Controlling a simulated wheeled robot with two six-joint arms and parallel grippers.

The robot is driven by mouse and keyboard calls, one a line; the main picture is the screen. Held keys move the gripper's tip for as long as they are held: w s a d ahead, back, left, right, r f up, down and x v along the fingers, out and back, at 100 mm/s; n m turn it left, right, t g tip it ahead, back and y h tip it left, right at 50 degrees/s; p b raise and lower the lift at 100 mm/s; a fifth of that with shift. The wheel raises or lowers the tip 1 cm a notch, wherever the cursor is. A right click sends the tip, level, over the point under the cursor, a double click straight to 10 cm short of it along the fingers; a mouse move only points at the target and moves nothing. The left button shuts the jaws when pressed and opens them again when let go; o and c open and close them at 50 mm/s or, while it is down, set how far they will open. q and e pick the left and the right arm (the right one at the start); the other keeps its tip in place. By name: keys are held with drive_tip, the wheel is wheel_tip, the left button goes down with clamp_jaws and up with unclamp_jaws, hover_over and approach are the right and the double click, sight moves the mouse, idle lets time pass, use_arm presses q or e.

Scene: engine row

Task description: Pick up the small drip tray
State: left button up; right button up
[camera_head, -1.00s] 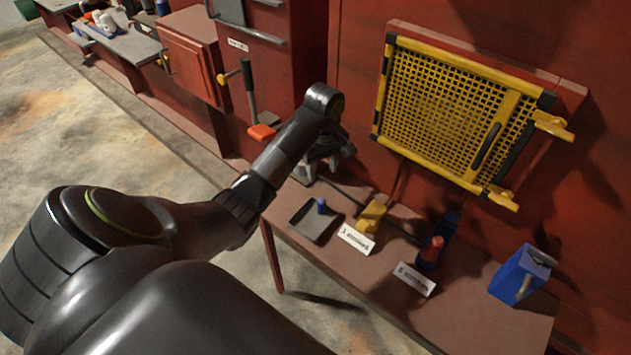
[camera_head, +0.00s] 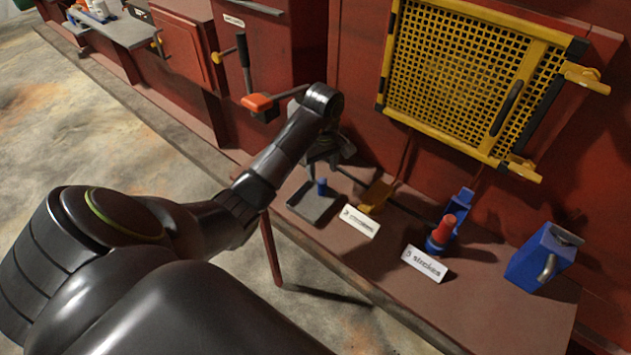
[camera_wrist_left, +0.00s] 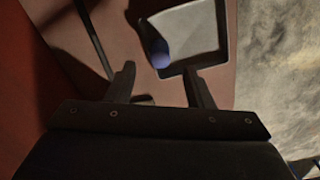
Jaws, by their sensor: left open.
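The small drip tray (camera_head: 305,209) is a shallow dark square tray on the brown bench top, with a small blue upright piece at its back edge (camera_head: 321,186). In the left wrist view the tray (camera_wrist_left: 197,32) lies just beyond the fingertips, with the blue piece (camera_wrist_left: 156,48) at its near left corner. My left gripper (camera_head: 328,158) is just behind and above the tray in the head view, partly hidden by its own wrist. In the wrist view its two fingers (camera_wrist_left: 158,76) are apart with nothing between them. My right gripper is not in view.
White label cards stand in front. A yellow mesh guard (camera_head: 470,80) is on the wall.

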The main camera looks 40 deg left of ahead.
sight(322, 179)
use_arm(q)
drive_tip(key=shift+f+b, duration=0.4)
drive_tip(key=shift+f, duration=0.1)
wheel_tip(322, 179, down, 2)
drive_tip(key=shift+a+f+b, duration=0.1)
drive_tip(key=shift+f+b, duration=0.05)
drive_tip(key=shift+b, duration=0.7)
drive_tip(key=shift+f+p, duration=0.3)
drive_tip(key=shift+p, duration=0.3)
drive_tip(key=shift+w+f, duration=0.1)
drive_tip(key=shift+f, duration=0.35)
clamp_jaws()
